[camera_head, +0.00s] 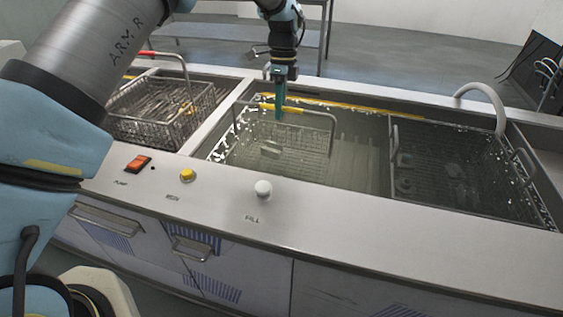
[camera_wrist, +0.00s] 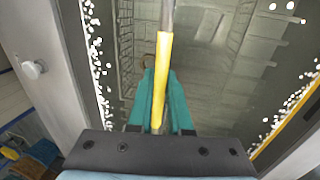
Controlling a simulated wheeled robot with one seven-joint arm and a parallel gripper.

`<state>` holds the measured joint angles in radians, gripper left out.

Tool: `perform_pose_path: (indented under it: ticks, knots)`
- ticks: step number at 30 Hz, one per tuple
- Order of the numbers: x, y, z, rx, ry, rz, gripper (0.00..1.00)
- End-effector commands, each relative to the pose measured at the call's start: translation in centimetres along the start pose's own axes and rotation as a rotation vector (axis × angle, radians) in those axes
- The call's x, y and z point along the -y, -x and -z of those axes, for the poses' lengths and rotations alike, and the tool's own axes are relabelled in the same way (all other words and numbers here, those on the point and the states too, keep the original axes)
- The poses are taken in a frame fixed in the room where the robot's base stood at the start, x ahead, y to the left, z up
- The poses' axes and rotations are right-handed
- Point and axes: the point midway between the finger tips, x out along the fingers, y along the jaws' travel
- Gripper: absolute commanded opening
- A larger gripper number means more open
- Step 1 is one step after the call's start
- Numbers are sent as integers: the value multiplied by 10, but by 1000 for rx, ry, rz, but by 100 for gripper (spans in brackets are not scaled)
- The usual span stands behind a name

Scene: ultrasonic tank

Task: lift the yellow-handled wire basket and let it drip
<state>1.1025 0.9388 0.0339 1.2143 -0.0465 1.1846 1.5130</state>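The yellow-handled wire basket (camera_head: 331,140) stands in the tank, its lower part in the murky water. Its upright wire handle has a yellow grip (camera_head: 265,106), which also shows in the wrist view (camera_wrist: 161,75). My gripper (camera_head: 280,113) points straight down at this grip, near the handle's middle. In the wrist view the teal fingers (camera_wrist: 158,98) lie close against both sides of the yellow grip, with no gap visible, so it looks shut on the handle. The fingertips reach a little below the grip. The basket's underside is hidden by the water.
A red-handled basket (camera_head: 150,118) sits in the left basin. The front panel carries a red switch (camera_head: 137,163), a yellow button (camera_head: 187,175) and a white knob (camera_head: 263,187).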

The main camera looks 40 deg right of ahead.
Motion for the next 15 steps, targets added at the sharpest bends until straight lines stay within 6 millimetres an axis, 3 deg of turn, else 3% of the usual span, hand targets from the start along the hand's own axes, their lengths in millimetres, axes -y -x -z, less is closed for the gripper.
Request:
perform_pose_path:
  ticks: [3, 15]
  knots:
    - [0, 0, 0, 0, 0, 0, 0]
    - [0, 0, 0, 0, 0, 0, 0]
